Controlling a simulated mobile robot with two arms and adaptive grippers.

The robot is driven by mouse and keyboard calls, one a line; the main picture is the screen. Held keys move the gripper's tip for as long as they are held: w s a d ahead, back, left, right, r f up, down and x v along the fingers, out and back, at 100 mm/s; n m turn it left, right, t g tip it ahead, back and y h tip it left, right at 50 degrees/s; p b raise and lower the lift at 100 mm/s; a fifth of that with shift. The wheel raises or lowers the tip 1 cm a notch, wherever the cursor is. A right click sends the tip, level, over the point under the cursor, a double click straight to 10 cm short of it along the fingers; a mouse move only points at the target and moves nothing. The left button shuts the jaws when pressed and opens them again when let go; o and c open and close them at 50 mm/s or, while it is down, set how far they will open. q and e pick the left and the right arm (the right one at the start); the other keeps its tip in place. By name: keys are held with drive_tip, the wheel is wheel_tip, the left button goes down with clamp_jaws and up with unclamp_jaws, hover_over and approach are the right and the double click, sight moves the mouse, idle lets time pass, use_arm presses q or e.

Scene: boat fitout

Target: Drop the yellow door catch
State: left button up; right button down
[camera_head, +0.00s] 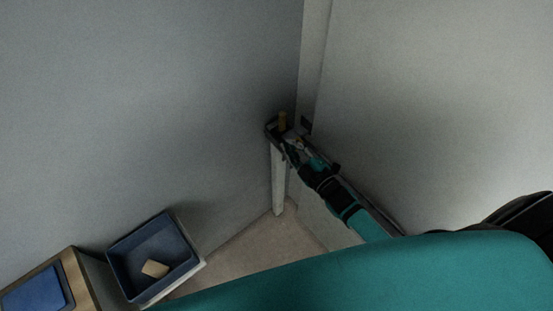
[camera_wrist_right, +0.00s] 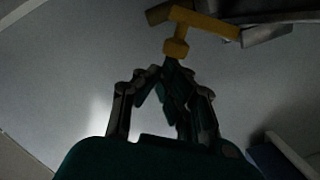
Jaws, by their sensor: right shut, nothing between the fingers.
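The yellow door catch (camera_head: 283,121) is small and dim in the head view, up in the corner between the two walls. In the right wrist view it is a T-shaped yellow piece (camera_wrist_right: 205,23) with a crossbar and a short stem that ends in a knob. My right gripper (camera_head: 286,139) reaches up to it from the lower right. Its fingers (camera_wrist_right: 172,68) are shut with nothing between them, and their tips are right at the knob. I cannot tell whether they touch it. My left gripper is not in view.
A grey rail or bracket (camera_wrist_right: 268,31) is beside the catch. A pale post (camera_head: 278,183) stands below it. At the lower left are a dark blue tray (camera_head: 116,271) holding a beige block (camera_head: 155,269), and a blue pad (camera_head: 36,291) on a wooden top. Walls are close on both sides.

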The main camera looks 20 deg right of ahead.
drive_tip(key=w+d+f+m+y+b, duration=0.1)
drive_tip(key=w+d+m, duration=0.1)
drive_tip(key=d+m, duration=0.45)
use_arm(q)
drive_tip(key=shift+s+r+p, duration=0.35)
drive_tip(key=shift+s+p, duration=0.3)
use_arm(e)
drive_tip(key=s+d+r, duration=0.2)
drive_tip(key=s+r, duration=0.3)
drive_tip(key=s, duration=0.4)
drive_tip(key=shift+s+d+g, duration=0.3)
drive_tip(key=shift+s+g, duration=0.05)
drive_tip(key=shift+g, duration=0.05)
drive_tip(key=shift+m, duration=0.25)
